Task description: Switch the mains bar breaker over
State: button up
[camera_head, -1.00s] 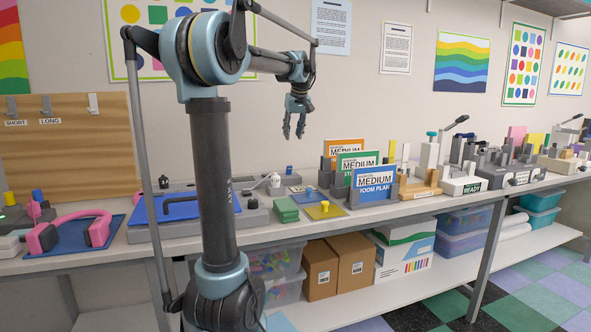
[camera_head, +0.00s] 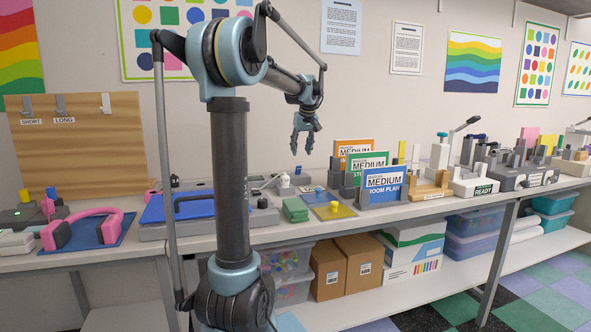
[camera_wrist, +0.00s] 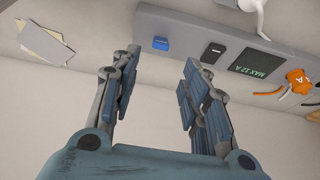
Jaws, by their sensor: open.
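The mains bar (camera_wrist: 185,40) is a grey strip across the top of the wrist view. It carries a blue block-shaped part (camera_wrist: 160,43), a black switch-like part (camera_wrist: 213,52), a dark "MAX 12 A" label (camera_wrist: 258,65) and an orange plug (camera_wrist: 298,82). I cannot tell which part is the breaker or how it is set. In the head view a small blue part (camera_head: 309,172) shows at the back of the bench. My gripper (camera_head: 305,147) is open and empty, above the back of the bench. Its fingers (camera_wrist: 155,92) are apart from the bar and touch nothing.
Pink headphones (camera_head: 78,229) lie at the left. A blue-topped grey unit (camera_head: 165,208) is partly behind my arm. Papers (camera_wrist: 47,44) lie beside the bar.

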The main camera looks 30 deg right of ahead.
aim_at(297, 175)
jog(key=x, duration=1)
jog(key=shift+r, duration=0.1)
